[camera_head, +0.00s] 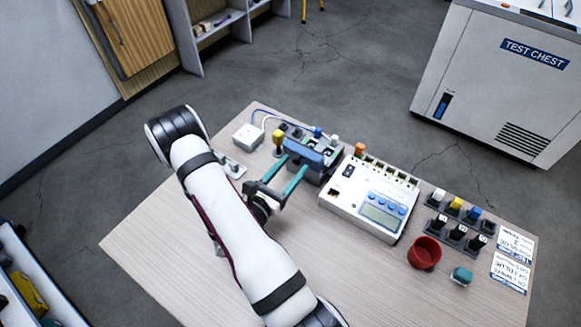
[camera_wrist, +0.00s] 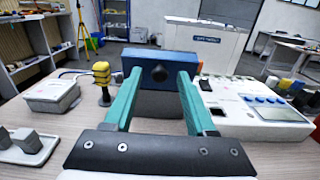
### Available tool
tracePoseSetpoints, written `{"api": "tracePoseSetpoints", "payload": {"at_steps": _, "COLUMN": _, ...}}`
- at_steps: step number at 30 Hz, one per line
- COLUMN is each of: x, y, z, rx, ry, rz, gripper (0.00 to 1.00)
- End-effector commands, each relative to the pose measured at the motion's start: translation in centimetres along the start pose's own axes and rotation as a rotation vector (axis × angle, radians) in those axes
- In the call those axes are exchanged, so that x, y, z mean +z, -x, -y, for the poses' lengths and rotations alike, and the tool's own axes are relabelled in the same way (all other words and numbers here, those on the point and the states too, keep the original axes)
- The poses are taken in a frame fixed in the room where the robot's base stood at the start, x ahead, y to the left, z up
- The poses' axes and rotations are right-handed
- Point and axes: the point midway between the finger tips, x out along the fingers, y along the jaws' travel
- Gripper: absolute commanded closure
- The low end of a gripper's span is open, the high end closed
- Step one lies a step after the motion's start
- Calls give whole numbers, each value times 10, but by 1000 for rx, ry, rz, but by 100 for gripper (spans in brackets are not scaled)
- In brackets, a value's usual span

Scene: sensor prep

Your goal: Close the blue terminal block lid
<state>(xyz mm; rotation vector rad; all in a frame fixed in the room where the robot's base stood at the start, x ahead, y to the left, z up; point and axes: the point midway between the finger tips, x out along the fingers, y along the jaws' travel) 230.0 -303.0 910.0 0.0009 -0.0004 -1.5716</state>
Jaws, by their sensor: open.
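The blue terminal block lid (camera_head: 302,152) sits at the near side of a dark terminal block (camera_head: 318,172) at the back middle of the table. In the wrist view the lid (camera_wrist: 142,62) shows as an upright-looking blue panel with a dark round knob or hole facing me; its exact angle is hard to tell. My gripper (camera_head: 295,163) is open, its two teal fingers pointing at the lid. In the wrist view the fingertips (camera_wrist: 160,77) are spread either side of the round feature; whether they touch the lid is unclear. The fingers and lid hide part of the block.
A yellow-topped post (camera_head: 278,137) and a white box (camera_head: 248,137) stand left of the block. A white instrument with a display (camera_head: 369,200) stands close on the right. A red cup (camera_head: 424,253) and dark holders are farther right. The table front is mostly clear.

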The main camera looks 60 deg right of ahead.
Motion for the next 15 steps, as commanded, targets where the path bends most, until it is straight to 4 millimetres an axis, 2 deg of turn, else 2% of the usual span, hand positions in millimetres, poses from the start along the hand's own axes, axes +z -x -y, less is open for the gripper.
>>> {"api": "tracePoseSetpoints", "payload": {"at_steps": 5, "x": 0, "y": 0, "z": 0, "rx": 0, "ry": 0, "rz": 0, "gripper": 46}}
{"api": "tracePoseSetpoints", "payload": {"at_steps": 12, "x": 0, "y": 0, "z": 0, "rx": 0, "ry": 0, "rz": 0, "gripper": 89}}
{"api": "tracePoseSetpoints", "payload": {"at_steps": 14, "x": 0, "y": 0, "z": 0, "rx": 0, "ry": 0, "rz": 0, "gripper": 100}}
{"api": "tracePoseSetpoints", "payload": {"at_steps": 15, "x": 0, "y": 0, "z": 0, "rx": 0, "ry": 0, "rz": 0, "gripper": 100}}
